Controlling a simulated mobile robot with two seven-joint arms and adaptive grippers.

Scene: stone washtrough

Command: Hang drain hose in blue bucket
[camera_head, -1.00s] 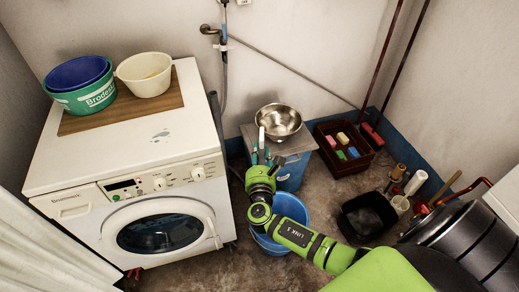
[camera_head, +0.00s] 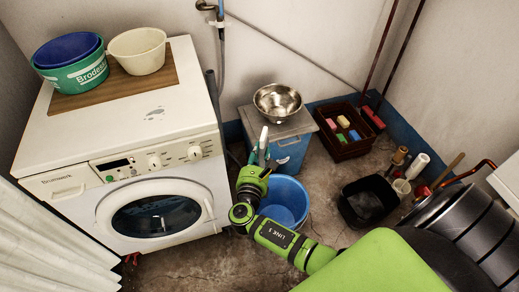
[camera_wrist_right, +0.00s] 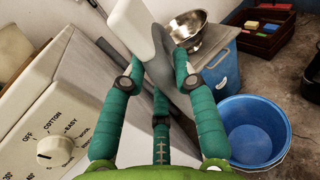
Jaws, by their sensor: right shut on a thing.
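The blue bucket (camera_head: 285,201) stands on the floor right of the washing machine, partly hidden by my right arm. It also shows at the right of the wrist view (camera_wrist_right: 251,130). My right gripper (camera_head: 259,156) is upright, above and left of the bucket's rim. Its green fingers are shut on the drain hose, whose white end piece (camera_wrist_right: 140,32) sticks up past the fingertips. The grey hose (camera_wrist_right: 163,68) shows between the fingers. The held end is outside the bucket. The hose's lower run is mostly hidden. My left gripper is not in view.
The washing machine (camera_head: 120,130) stands at left with tubs on top. A blue container (camera_head: 290,150) bearing a steel bowl (camera_head: 277,101) stands behind the bucket. A brown crate (camera_head: 344,132) and black tub (camera_head: 366,201) are at right. Bare floor lies between them.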

